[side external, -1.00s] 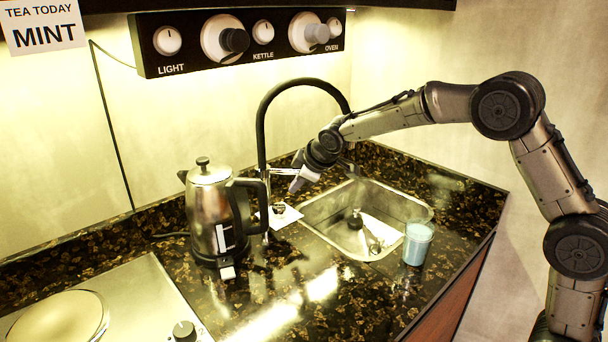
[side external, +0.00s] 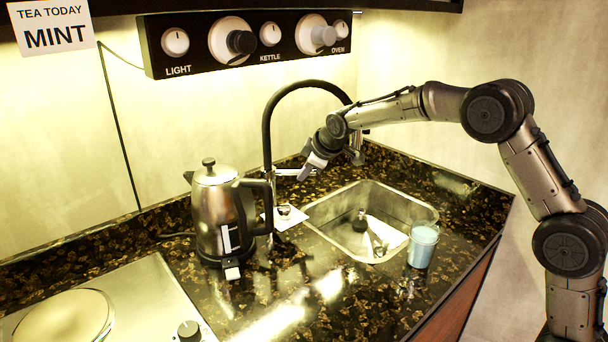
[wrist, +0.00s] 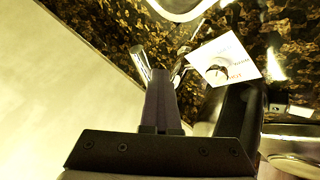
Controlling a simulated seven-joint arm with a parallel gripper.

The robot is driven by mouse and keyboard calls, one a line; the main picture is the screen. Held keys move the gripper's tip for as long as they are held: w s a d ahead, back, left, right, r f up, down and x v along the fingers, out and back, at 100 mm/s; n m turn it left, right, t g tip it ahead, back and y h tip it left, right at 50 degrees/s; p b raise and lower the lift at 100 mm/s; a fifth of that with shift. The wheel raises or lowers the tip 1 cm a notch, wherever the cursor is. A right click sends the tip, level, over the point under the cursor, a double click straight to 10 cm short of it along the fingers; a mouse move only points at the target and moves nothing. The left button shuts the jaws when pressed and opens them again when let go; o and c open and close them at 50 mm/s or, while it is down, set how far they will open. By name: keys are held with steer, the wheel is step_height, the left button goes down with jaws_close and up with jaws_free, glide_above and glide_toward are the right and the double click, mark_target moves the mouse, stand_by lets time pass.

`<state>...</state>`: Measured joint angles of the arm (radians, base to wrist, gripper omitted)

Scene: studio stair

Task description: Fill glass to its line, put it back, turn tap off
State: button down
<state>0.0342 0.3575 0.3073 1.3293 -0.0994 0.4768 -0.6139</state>
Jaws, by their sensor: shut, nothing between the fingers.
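The glass (side external: 422,245) stands upright on the counter at the right of the sink, holding something pale blue. Its fill line is too small to make out. The tap (side external: 267,140) has a tall black arched hose, with its spout head (side external: 355,152) hanging near the back of the sink (side external: 340,245). A chrome lever (side external: 293,171) sticks out from the tap's stem. I see no water stream. My gripper (side external: 303,178) is shut and empty, close to the lever. In the wrist view its fingers (wrist: 160,88) point towards chrome rods (wrist: 140,60); contact cannot be told.
A steel kettle (side external: 215,225) stands left of the tap. A white card (side external: 270,222) with a small round knob-like thing lies by the tap's foot. A hob (side external: 130,290) is at the lower left. A dark knob panel (side external: 205,60) hangs on the wall. The front counter is clear.

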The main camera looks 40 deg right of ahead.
steer(key=shift+w+d, duration=0.15)
steer(key=shift+d, duration=0.25)
steer(key=s+a, duration=0.1)
steer(key=s, duration=0.1)
steer(key=s+a, duration=0.1)
steer(key=a, duration=0.1)
steer(key=shift+s+a+f, duration=0.15)
steer(key=shift+s+a, duration=0.05)
steer(key=shift+s, duration=0.15)
steer(key=s+r+t, duration=0.1)
steer(key=s+r, duration=0.9)
steer(key=r, duration=0.4)
steer(key=s+r+m, duration=0.1)
steer(key=s+r, duration=0.2)
steer(key=s, duration=0.6)
steer(key=s+f+m+g, duration=0.1)
steer(key=s+f+m, duration=0.1)
steer(key=s+f, duration=0.2)
steer(key=s+f+m+g, duration=0.1)
steer(key=s+f, duration=0.3)
steer(key=s, duration=0.7)
steer(key=s+f+m+g, duration=0.1)
steer(key=s+f+m, duration=0.2)
steer(key=s+f, duration=0.2)
steer(key=s, duration=0.2)
steer(key=shift+s+a+y, duration=0.2)
steer(key=shift+s+y, duration=0.15)
steer(key=shift+y, duration=0.05)
